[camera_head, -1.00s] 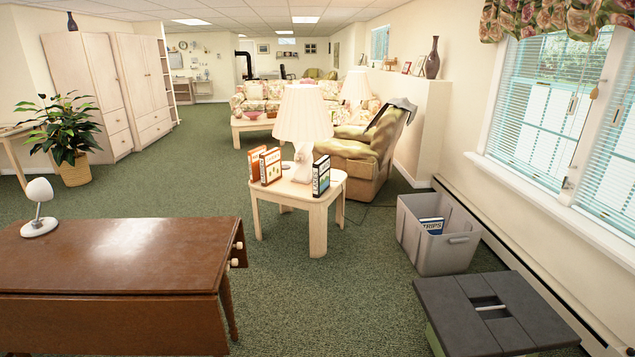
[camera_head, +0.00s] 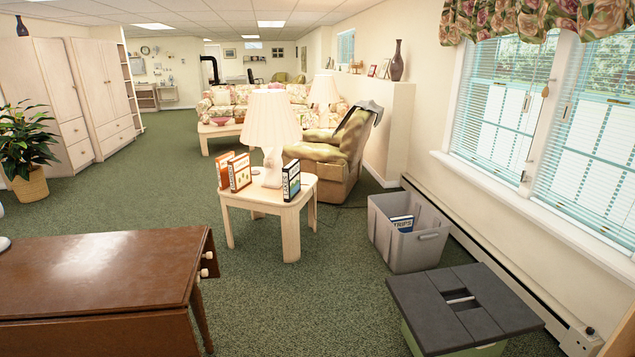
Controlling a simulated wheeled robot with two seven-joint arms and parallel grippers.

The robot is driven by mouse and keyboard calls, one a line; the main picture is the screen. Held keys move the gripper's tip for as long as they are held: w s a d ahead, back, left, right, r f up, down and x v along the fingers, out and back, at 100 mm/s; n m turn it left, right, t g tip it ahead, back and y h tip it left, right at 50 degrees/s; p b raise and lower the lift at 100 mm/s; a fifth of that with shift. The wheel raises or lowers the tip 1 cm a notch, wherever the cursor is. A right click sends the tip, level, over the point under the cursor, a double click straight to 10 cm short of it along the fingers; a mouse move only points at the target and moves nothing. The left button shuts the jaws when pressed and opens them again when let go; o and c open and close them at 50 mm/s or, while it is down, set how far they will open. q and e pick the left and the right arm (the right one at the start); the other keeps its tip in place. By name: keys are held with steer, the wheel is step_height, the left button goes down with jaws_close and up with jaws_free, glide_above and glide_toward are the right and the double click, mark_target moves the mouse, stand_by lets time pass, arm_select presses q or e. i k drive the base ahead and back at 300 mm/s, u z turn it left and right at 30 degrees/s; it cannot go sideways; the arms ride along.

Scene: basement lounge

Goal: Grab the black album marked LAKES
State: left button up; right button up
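The black album marked LAKES (camera_head: 291,181) stands upright on the right part of a small light wooden side table (camera_head: 268,197). Its spine faces me, with white lettering too small to read fully. Two orange-brown albums stand on the left of the same table, a front one (camera_head: 240,173) and one behind it (camera_head: 223,170). A white lamp (camera_head: 271,122) stands between them and the black album. Neither of my grippers shows in the head view.
A brown drop-leaf table (camera_head: 95,275) fills the lower left. A grey bin (camera_head: 405,248) holding a blue TRIPS album (camera_head: 402,223) and a dark-lidded box (camera_head: 462,303) stand at the right. An armchair (camera_head: 330,160) stands behind the side table. Green carpet (camera_head: 300,310) is clear in front.

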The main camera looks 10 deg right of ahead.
mark_target(291, 172)
steer(key=z, duration=0.15)
steer(key=i, duration=3.8)
steer(key=z, duration=1.05)
